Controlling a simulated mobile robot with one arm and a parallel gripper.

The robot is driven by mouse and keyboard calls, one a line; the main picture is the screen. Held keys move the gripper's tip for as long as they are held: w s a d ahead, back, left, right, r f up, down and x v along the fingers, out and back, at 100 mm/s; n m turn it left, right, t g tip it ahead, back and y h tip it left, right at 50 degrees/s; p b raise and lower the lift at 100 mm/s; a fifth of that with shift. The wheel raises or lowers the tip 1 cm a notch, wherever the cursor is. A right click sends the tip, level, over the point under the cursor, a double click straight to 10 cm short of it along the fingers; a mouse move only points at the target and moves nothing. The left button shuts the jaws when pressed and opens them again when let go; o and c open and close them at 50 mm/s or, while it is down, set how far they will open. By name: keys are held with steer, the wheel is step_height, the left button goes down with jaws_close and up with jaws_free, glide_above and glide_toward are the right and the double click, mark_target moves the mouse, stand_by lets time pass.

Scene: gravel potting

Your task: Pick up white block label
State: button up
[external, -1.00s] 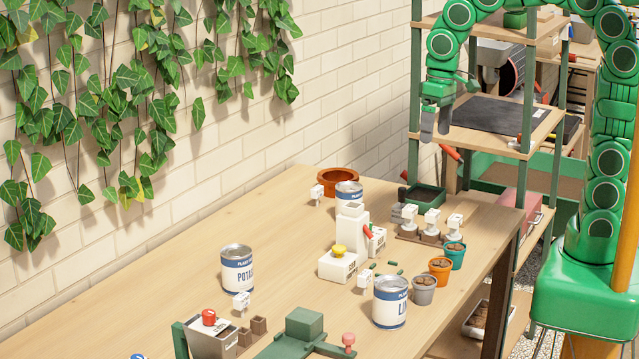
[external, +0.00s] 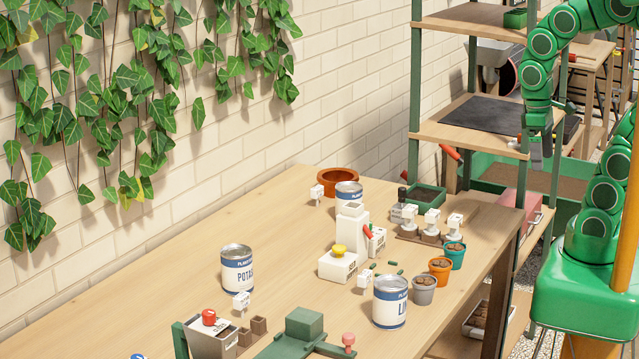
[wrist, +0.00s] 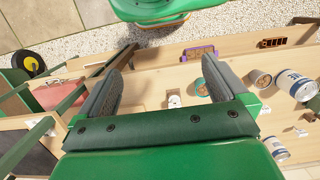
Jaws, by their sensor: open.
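Several small white block labels stand on the wooden table in the external view: one by the terracotta bowl (external: 317,192), one by the potato can (external: 242,302), one by the front can (external: 365,281), and three in a row at the right, such as the rightmost block (external: 454,221). My gripper (external: 541,152) hangs above and right of the table's far right end, apart from all blocks. In the wrist view, my gripper (wrist: 168,62) is open and empty. A white block (wrist: 174,101) shows beyond and between its fingers; which one it is, I cannot tell.
Small pots (external: 440,270), labelled cans (external: 389,302) and a white bottle (external: 353,232) crowd the table's right half. A shelf rack (external: 470,135) with green posts stands behind the table's right end. The table's far left part is clear.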

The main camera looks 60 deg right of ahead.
steer(key=c, duration=0.8)
